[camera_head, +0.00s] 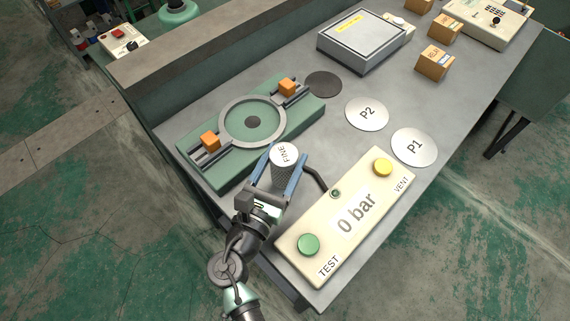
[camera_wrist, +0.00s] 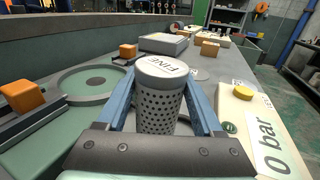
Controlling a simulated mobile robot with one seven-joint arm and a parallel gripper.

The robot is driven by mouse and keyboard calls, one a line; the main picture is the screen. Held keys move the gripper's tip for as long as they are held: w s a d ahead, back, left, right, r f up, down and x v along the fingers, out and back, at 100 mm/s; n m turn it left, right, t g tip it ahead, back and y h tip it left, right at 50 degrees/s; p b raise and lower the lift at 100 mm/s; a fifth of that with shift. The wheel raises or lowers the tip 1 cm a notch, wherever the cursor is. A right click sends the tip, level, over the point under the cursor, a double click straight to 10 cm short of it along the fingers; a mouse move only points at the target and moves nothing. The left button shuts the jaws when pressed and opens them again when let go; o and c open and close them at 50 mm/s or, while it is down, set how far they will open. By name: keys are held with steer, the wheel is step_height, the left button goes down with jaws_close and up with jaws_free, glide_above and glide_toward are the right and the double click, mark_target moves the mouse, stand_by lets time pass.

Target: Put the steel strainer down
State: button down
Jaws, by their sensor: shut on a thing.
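The steel strainer is a perforated metal cylinder with a pale cap marked FINE (camera_head: 283,172). It also shows upright in the wrist view (camera_wrist: 160,108). My gripper (camera_head: 281,173) is shut on the strainer, with one blue finger on each side; its fingers also flank it in the wrist view (camera_wrist: 162,100). The strainer is between the green fixture and the control panel. I cannot tell whether its bottom touches the table, as the gripper hides the lower end in the wrist view.
The green fixture (camera_head: 195,156) with a ring and orange blocks lies to the left. The control panel (camera_head: 376,203) reads 0 bar, with a bent black pipe beside it. Round plates P2 (camera_head: 367,114) and P1 (camera_head: 414,147), a dark disc (camera_head: 323,84) and a grey case (camera_head: 362,42) lie farther back.

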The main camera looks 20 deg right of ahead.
mark_target(279, 179)
steer(key=shift+f, duration=1.3)
steer(key=shift+f, duration=0.1)
steer(key=shift+f+b, duration=0.15)
steer(key=shift+b, duration=0.25)
steer(key=shift+c, duration=0.2)
jaws_free()
